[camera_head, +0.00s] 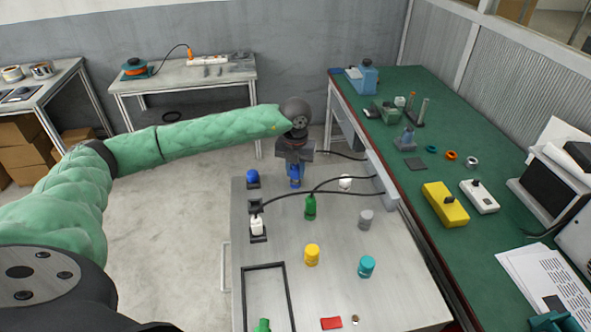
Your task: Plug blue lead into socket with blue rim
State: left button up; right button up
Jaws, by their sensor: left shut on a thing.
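My left gripper (295,158) reaches in from the left and is shut on a blue plug (295,178) above the far edge of the grey metal cart top (335,290). A black cable runs from behind the gripper to the bench side, apparently from this plug. A second blue piece (253,175) stands in a black holder just left of the gripper. I cannot make out a blue-rimmed socket; part of the area under the gripper is hidden. My right gripper is not in view.
Grey (366,218), yellow (312,255) and teal (367,266) pieces stand nearby. A black frame (287,295) lies front left. A green-topped bench (440,150) borders the right.

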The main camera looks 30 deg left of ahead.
aim_at(296, 167)
pick_arm(q)
jog(key=shift+f+b, duration=0.3)
jog(key=shift+f, duration=0.15)
jog(key=o, duration=0.7)
jog(key=shift+r, duration=0.15)
jog(key=shift+r+p, duration=1.5)
jog(key=shift+r, duration=3.9)
